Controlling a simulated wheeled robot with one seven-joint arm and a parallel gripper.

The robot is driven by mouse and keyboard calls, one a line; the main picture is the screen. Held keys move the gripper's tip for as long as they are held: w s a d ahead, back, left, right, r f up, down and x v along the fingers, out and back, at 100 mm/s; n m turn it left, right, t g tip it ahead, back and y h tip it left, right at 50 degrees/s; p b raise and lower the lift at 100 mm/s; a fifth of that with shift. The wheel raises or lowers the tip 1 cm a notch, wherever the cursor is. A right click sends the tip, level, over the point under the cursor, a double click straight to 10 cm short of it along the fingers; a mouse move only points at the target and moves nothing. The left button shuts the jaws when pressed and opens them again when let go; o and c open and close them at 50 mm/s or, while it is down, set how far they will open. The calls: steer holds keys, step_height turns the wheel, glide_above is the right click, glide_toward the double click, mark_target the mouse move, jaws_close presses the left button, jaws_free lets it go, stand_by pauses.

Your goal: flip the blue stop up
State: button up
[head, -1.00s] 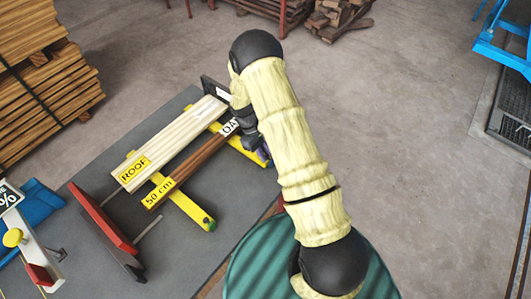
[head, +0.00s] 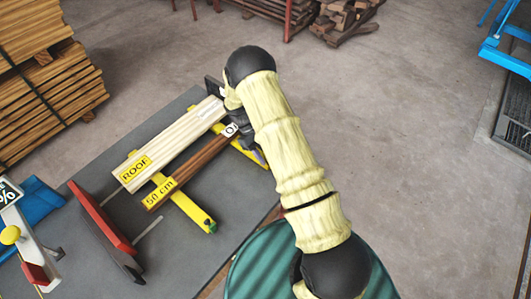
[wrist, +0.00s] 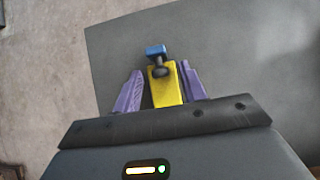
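The blue stop (wrist: 155,51) is a small blue block at the end of a yellow bar (wrist: 163,88) in the wrist view, with a dark round knob just below it. My gripper (wrist: 161,68) has two purple fingers standing apart, one on each side of the bar and knob. A gap shows on the left; the right finger is close to the bar, and I cannot tell if it touches. The blue stop lies just beyond the fingertips. In the head view my arm hides the stop and most of the gripper.
A pale ROOF board (head: 165,150) and a brown 50 cm board (head: 190,170) lie across yellow bars (head: 186,205) on the grey table (head: 195,245). A red plate (head: 100,220) stands at the left. Stacked wood (head: 45,80) is behind.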

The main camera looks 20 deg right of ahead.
steer(key=b+v, duration=0.3)
steer(key=v, duration=1.4)
steer(key=shift+r+b, duration=0.15)
steer(key=shift+b, duration=0.2)
steer(key=shift+w+a, duration=0.1)
steer(key=s+d+r+m+t+y, duration=0.1)
steer(key=s+d+r+m+t, duration=0.1)
steer(key=s, duration=0.6)
steer(key=s+d+r+m+t+y, duration=0.1)
steer(key=s+d+r+m+t, duration=0.1)
steer(key=s, duration=0.6)
steer(key=s+d+r+m+t+y, duration=0.2)
steer(key=s+r+m+t, duration=0.1)
steer(key=s, duration=0.5)
steer(key=shift+d+t, duration=0.35)
steer(key=shift+t, duration=0.35)
